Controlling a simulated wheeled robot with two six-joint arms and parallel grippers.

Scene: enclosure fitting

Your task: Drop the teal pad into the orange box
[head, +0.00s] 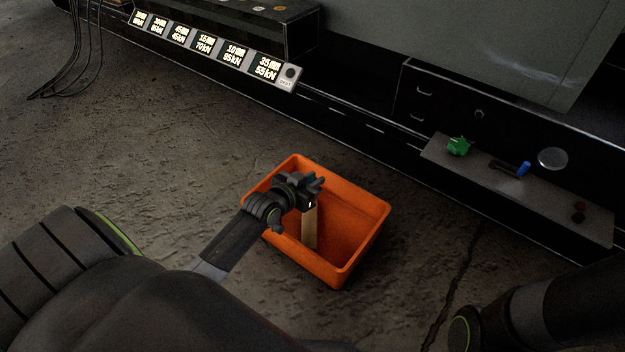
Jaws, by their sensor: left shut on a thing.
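The orange box (362,258) is open-topped and stands on the floor in the middle of the head view. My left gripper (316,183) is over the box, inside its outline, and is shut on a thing. Its dark blue-grey fingertips hide most of what they hold, and I cannot make out the teal pad clearly. A pale tan strip (309,228) shows upright just below the gripper. I cannot tell whether it hangs from the gripper or stands in the box. Part of my right arm shows at the lower right; its gripper is out of view.
A dark bench with a row of lit labels (207,46) runs along the back. A grey shelf (480,181) at the right carries a green part (458,146), a blue-ended part (523,169) and a round pale disc (552,158). The concrete floor around the box is clear.

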